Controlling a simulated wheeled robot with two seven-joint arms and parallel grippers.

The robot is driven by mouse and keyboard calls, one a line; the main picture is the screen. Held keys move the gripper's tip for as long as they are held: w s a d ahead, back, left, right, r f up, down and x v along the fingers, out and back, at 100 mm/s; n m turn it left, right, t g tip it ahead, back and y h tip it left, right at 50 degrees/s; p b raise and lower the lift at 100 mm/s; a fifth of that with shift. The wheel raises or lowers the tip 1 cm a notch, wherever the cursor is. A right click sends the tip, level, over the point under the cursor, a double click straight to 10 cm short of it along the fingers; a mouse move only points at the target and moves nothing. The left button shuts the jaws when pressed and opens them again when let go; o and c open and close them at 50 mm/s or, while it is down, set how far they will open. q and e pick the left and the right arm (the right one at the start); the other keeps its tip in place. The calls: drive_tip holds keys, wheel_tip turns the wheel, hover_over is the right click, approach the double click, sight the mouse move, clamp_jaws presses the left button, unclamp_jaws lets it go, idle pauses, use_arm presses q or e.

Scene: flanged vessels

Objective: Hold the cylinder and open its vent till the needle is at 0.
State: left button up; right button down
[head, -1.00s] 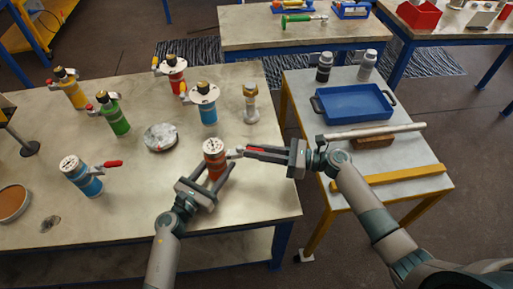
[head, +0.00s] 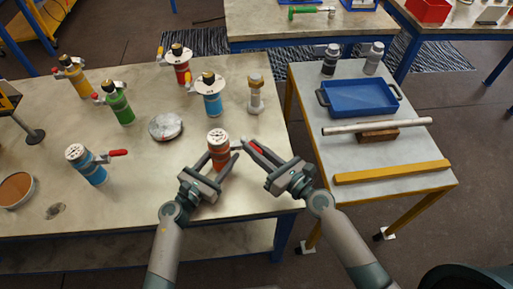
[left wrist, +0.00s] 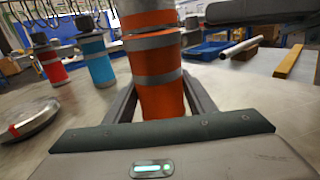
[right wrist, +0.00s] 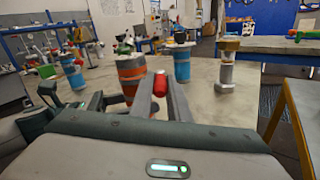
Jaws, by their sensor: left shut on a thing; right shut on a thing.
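The orange cylinder (head: 219,158) with grey bands stands upright near the table's front edge. Its white gauge (head: 218,136) faces up; the needle is too small to read. My left gripper (head: 221,167) is shut around its body, which fills the left wrist view (left wrist: 160,85). The red vent lever (head: 257,146) sticks out on the cylinder's right side. My right gripper (head: 255,150) is shut on this lever, whose red end shows between the fingers in the right wrist view (right wrist: 160,84).
Blue (head: 87,169), green (head: 120,110), yellow (head: 76,82), red (head: 180,67) and another blue vessel (head: 211,100) stand around. A round metal lid (head: 166,127) lies behind the cylinder. A bolted flanged piece (head: 255,95) stands behind right. A side table (head: 345,150) holds a blue tray (head: 355,97).

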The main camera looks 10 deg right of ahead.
drive_tip(key=shift+f, duration=0.15)
drive_tip(key=c, duration=1.7)
unclamp_jaws()
drive_tip(key=shift+o, duration=0.2)
drive_tip(key=shift+d, duration=0.1)
drive_tip(key=v, duration=1.2)
